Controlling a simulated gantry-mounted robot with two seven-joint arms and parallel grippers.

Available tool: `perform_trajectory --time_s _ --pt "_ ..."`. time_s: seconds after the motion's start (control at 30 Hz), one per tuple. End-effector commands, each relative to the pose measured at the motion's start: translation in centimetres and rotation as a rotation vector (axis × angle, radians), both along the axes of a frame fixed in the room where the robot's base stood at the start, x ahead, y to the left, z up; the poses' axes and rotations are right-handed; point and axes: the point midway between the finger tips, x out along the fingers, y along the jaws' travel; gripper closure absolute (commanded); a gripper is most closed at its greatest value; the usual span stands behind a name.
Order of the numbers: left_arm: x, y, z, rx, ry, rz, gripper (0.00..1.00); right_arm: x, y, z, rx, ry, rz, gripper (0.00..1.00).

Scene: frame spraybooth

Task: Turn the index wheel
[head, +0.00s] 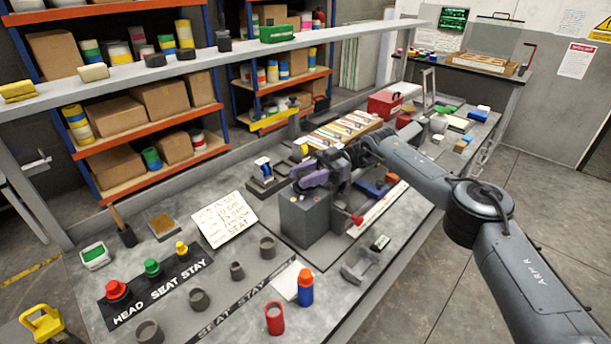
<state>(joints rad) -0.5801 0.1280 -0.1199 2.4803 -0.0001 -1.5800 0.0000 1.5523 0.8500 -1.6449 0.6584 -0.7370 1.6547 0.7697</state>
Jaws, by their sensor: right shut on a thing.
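A grey block-shaped fixture (310,218) stands on a dark plate in the middle of the bench. A purple curved part (308,178), which looks like the index wheel, shows at its top. My right gripper (325,168) reaches in from the right and is shut on the purple wheel. The fingers and part of the wheel cover each other, so the exact hold is hard to see. A red knob (357,219) sticks out at the fixture's right side. My left gripper is not in view.
A written card (225,218) lies left of the fixture. A red toolbox (384,104) stands behind.

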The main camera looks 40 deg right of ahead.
Motion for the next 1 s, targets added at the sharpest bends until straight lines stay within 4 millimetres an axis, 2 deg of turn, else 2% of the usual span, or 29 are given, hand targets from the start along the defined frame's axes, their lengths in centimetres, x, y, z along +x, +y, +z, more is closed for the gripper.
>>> perform_trajectory --time_s 0.13,0.17,0.27,0.3,0.67,0.77,0.97,1.0 --pt "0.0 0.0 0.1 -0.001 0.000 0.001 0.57 0.0 0.3 0.5 0.008 -0.008 0.009 0.91" --pt "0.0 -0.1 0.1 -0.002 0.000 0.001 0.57 0.0 0.3 0.6 0.008 -0.008 0.009 0.57" --pt "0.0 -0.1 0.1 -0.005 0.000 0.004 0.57 0.0 0.2 0.5 0.007 -0.008 0.008 0.42" --pt "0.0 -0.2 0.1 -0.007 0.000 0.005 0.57 0.0 0.2 0.5 0.006 -0.007 0.007 0.40" --pt "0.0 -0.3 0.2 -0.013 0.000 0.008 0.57 0.0 0.1 0.6 0.003 -0.004 0.003 0.40" --pt "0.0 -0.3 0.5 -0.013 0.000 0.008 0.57 0.0 0.1 1.4 0.003 -0.005 0.004 0.40" --pt "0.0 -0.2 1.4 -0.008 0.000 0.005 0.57 0.0 0.2 4.8 0.005 -0.008 0.006 0.40" --pt "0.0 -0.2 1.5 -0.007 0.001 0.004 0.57 -0.5 -0.2 5.1 0.005 -0.007 0.003 0.40"
